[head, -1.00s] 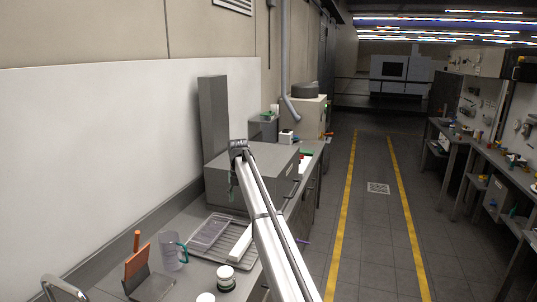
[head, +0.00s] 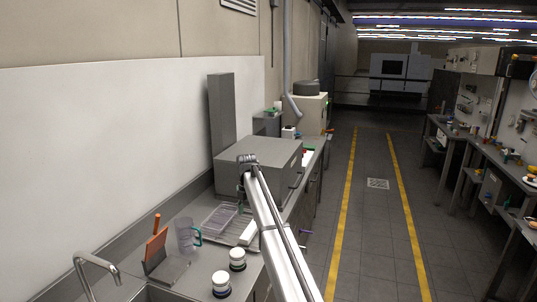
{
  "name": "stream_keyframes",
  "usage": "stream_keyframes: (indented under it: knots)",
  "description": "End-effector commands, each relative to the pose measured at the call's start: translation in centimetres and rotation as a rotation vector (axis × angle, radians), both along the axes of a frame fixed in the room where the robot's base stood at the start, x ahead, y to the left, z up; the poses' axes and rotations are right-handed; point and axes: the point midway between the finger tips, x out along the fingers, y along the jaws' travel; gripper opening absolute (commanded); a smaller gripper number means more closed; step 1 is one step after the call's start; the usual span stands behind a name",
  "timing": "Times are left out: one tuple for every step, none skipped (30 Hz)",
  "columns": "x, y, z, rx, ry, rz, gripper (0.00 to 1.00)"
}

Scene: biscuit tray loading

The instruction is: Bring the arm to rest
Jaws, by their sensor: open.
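My arm reaches from the bottom of the head view up along the counter edge. It ends in a dark joint in front of a grey box-shaped machine. My gripper (head: 241,206) is the small dark and green part hanging below that joint, over the counter near a tray. It is small and its fingers are hard to make out; nothing shows held in it. A shallow clear tray (head: 217,217) lies on a ribbed grey rack, left of my arm. The arm hides part of the rack and counter.
The grey machine (head: 262,152) stands close behind my gripper. Two white-lidded jars (head: 221,283) (head: 237,258), a clear jug (head: 186,237) and an orange-handled scraper (head: 156,246) stand nearer. A tap (head: 95,262) rises at the front left. The aisle (head: 375,230) at right is clear.

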Motion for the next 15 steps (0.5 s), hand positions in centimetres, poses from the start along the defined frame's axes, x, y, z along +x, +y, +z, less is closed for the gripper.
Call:
stream_keyframes:
  knots:
    - [-1.3, -0.8, -1.2, 0.0, 0.001, -0.048, 0.7]
    - [-1.7, -1.3, -1.9, 0.0, 0.001, -0.081, 0.7]
    - [-2.4, -1.9, -2.9, -0.001, 0.002, -0.127, 0.7]
    - [-2.9, -2.5, -3.6, -0.001, 0.002, -0.164, 0.7]
    - [-3.4, -3.0, -4.3, -0.001, 0.002, -0.203, 0.7]
    - [-4.3, -3.8, -5.4, 0.0, 0.001, -0.259, 0.7]
    - [-4.9, -4.4, -6.3, -0.001, 0.002, -0.303, 0.7]
    - [-5.8, -5.0, -7.3, -0.002, 0.002, -0.351, 0.7]
    - [-6.9, -6.0, -8.6, -0.002, 0.002, -0.423, 0.7]
    - [-8.0, -6.8, -9.7, -0.003, 0.002, -0.484, 0.7]
    - [-9.1, -7.7, -10.9, -0.002, 0.003, -0.55, 0.7]
    - [-10.8, -8.9, -12.5, -0.003, 0.003, -0.644, 0.7]
    - [-12.1, -9.8, -13.7, -0.004, 0.004, -0.72, 0.7]
    - [-13.4, -10.8, -15.0, -0.003, 0.003, -0.799, 0.7]
    - [-15.3, -12.0, -16.5, -0.004, 0.003, -0.904, 0.7]
